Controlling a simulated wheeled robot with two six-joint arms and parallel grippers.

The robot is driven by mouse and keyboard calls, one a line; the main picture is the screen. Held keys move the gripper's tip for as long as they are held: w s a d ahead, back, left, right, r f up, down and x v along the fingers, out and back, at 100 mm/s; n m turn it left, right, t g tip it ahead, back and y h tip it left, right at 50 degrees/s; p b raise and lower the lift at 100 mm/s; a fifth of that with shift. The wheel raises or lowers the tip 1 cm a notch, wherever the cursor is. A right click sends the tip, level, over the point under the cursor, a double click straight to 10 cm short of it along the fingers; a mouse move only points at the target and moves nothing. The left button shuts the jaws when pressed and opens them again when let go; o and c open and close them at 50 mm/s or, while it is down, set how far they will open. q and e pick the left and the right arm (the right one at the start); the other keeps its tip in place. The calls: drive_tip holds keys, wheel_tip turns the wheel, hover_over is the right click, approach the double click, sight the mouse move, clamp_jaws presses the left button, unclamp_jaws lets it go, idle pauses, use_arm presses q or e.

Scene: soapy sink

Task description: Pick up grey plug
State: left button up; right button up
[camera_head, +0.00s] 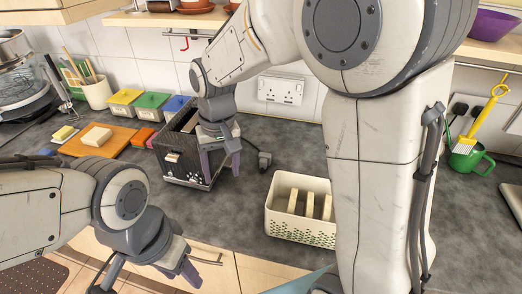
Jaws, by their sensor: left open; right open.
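A dark grey plug (264,159) with a cord lies on the grey counter, just right of the black toaster (179,157). My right gripper (220,165) points down over the toaster's right end, left of the plug and apart from it. Its fingers are spread, and I see nothing held between them. My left gripper (150,280) is low at the left, in front of the counter's edge and far from the plug. It is open and appears empty. The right gripper's fingers hide part of the toaster.
A cream basket (272,222) with several bread slices stands right of the plug. A wooden board (73,146) and several lidded tubs are at the left. A white wall socket (281,90) is behind. Clear counter (245,200) lies between toaster and basket.

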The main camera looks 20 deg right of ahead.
drive_tip(key=w+d+f+m, duration=0.4)
drive_tip(key=w+d, duration=0.4)
drive_tip(key=w, duration=0.2)
drive_tip(key=m, duration=0.3)
hover_over(263, 160)
wheel_tip(263, 160, down, 3)
drive_tip(key=shift+h, duration=0.3)
drive_tip(key=f, duration=0.4)
drive_tip(key=shift+d+f+p, duration=0.3)
drive_tip(key=shift+f+p, duration=0.05)
drive_tip(key=shift+f, duration=0.55)
drive_tip(key=f, duration=0.1)
drive_tip(key=f+p, duration=0.1)
drive_tip(key=f, duration=0.1)
drive_tip(key=f+p, duration=0.1)
drive_tip(key=shift+s+a+f, duration=0.1)
drive_tip(key=shift+a+f, duration=0.1)
drive_tip(key=shift+a, duration=0.15)
drive_tip(key=shift+f, duration=0.35)
clamp_jaws()
